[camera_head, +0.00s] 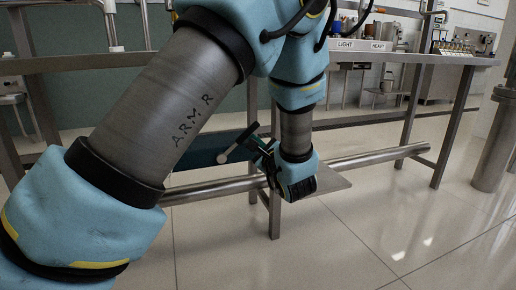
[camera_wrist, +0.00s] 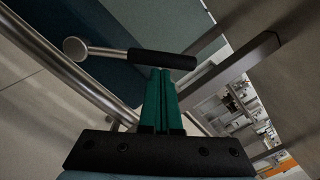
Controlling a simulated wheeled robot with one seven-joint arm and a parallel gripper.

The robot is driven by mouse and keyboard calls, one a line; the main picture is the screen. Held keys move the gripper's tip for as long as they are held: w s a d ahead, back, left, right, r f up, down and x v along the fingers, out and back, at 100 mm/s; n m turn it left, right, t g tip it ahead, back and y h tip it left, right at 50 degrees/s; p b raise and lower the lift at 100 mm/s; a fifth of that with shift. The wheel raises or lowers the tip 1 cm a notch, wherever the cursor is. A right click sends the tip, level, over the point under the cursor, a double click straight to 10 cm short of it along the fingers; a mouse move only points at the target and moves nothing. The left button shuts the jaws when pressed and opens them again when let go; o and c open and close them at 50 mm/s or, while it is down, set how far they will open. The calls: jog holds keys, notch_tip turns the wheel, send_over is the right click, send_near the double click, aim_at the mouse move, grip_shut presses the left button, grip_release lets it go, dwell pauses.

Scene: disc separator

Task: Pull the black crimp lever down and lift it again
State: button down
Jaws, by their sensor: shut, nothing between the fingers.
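The black crimp lever (camera_head: 245,136) shows in the head view as a short black grip on a metal rod, slanting up to the right from a round pale pivot (camera_head: 223,158). In the wrist view the black grip (camera_wrist: 162,60) lies nearly level across the picture, with its round metal pivot (camera_wrist: 75,48) at the left. My gripper (camera_wrist: 161,72) has two green fingers pressed together with nothing between them. Their tips are right at the grip in the wrist view; I cannot tell whether they touch it. In the head view my gripper (camera_head: 264,150) is just right of the lever.
A dark blue panel (camera_head: 195,153) is behind the lever. A thick metal pipe (camera_head: 372,158) runs low across the bench frame. A metal bench (camera_head: 455,60) with signs marked LIGHT and HEAVY (camera_head: 362,44) stands behind. The tiled floor (camera_head: 380,225) at the front right is clear.

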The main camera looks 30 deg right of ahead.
jog(key=shift+w+a+r, duration=0.1)
jog(key=shift+a+r, duration=0.4)
jog(key=shift+r, duration=0.2)
